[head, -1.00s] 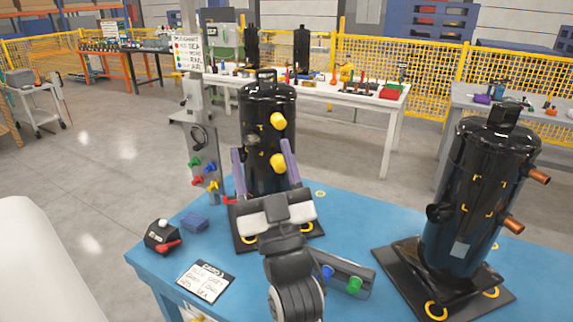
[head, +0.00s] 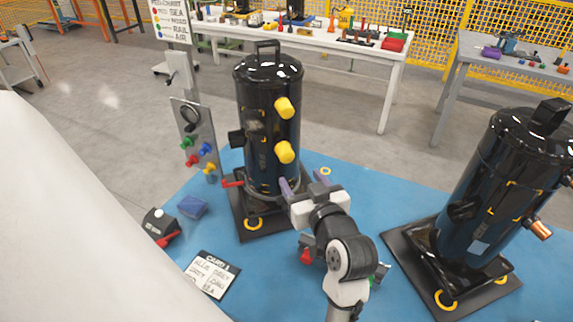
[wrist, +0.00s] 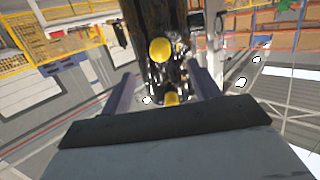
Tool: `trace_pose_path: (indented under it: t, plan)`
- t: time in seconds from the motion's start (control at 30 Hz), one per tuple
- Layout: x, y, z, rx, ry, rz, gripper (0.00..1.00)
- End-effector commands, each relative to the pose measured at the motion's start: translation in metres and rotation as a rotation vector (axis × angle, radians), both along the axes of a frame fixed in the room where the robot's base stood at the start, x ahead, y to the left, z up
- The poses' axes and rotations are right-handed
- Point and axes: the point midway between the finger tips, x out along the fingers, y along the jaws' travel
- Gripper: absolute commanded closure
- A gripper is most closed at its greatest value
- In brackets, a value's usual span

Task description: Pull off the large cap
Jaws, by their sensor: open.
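The left black compressor (head: 265,125) stands upright on a dark base plate and carries two yellow caps on its right-hand side. The upper yellow cap (head: 284,107) looks slightly larger than the lower yellow cap (head: 284,151), but I cannot be sure of their sizes. Both caps are on the compressor. My gripper (head: 303,182) is open and empty, below and in front of the lower cap. In the wrist view, the compressor is between the two purple fingers, with one round yellow cap (wrist: 160,50) and a smaller yellow piece (wrist: 172,98) below it.
A second black compressor (head: 500,190) with copper stubs stands at the right. A panel with coloured plugs (head: 196,140) stands left of the first compressor. A card (head: 212,274), a blue block (head: 193,207) and a black box with a red lever (head: 160,226) lie on the blue table.

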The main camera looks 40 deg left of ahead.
Motion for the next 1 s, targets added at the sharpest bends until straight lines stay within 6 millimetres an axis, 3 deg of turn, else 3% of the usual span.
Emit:
trace_pose_path:
  t: [0.33, 0.7, 1.0]
  plan:
    - [0.006, 0.010, -0.006, 0.006, -0.002, -0.008, 0.39]
    - [0.044, 0.074, -0.009, 0.001, 0.004, -0.007, 0.39]
    - [0.061, 0.100, -0.016, 0.002, 0.002, -0.009, 0.39]
